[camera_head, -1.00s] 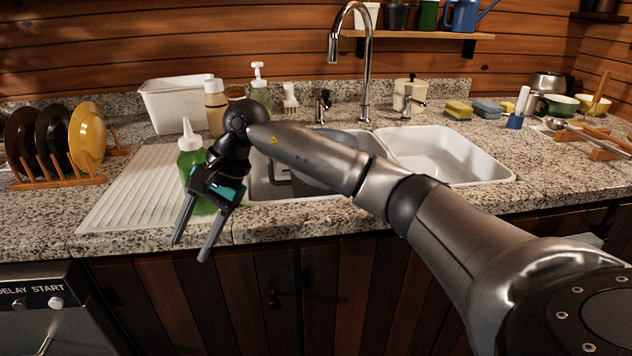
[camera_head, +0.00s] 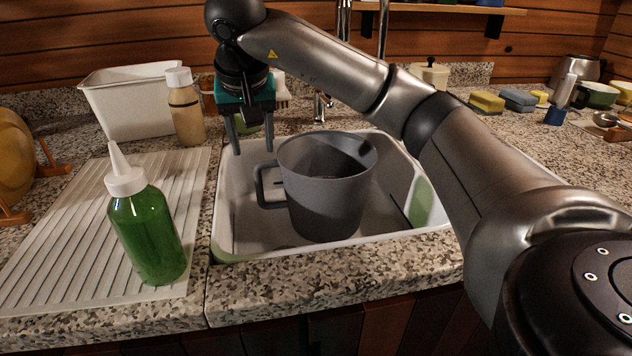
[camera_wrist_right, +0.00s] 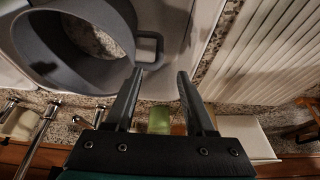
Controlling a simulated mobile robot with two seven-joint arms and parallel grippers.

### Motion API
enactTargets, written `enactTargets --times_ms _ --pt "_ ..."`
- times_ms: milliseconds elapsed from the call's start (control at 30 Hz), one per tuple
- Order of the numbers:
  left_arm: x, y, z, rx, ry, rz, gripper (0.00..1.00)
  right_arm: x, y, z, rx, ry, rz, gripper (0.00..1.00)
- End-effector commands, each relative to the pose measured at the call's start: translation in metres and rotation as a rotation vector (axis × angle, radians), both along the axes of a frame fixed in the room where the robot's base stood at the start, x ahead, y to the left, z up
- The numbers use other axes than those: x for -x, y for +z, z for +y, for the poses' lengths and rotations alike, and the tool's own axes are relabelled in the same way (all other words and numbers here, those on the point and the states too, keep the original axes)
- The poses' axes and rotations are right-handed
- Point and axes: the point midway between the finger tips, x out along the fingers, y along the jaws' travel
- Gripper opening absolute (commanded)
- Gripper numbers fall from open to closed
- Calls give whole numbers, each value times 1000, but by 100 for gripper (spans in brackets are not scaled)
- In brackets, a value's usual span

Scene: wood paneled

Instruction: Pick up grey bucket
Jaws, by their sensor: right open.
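The grey bucket (camera_head: 325,205) stands upright in the white sink basin (camera_head: 238,225), with its squared handle on the left side. In the right wrist view the bucket (camera_wrist_right: 60,62) is at the upper left and its handle (camera_wrist_right: 150,48) lies just beyond the fingertips. My right gripper (camera_head: 253,150) points down above the far left part of the sink, just up and left of the handle. In the right wrist view my right gripper (camera_wrist_right: 158,76) is open, with nothing between its fingers. My left gripper is not in view.
A green squeeze bottle (camera_head: 146,235) stands on the ribbed drainboard (camera_head: 60,250) left of the sink. A white tub (camera_head: 128,105) and a tan-filled bottle (camera_head: 185,110) stand behind it. The faucet (camera_head: 382,30) rises behind the sink. Sponges (camera_head: 487,102) lie at the right.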

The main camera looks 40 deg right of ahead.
Motion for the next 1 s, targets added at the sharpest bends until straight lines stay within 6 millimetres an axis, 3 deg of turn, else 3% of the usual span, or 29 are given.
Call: enactTargets --times_ms 733,1000 --pt "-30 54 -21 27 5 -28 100 -27 -79 -16 0 0 2 55" --pt "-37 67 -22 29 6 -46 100 -32 -93 -20 1 0 0 55"
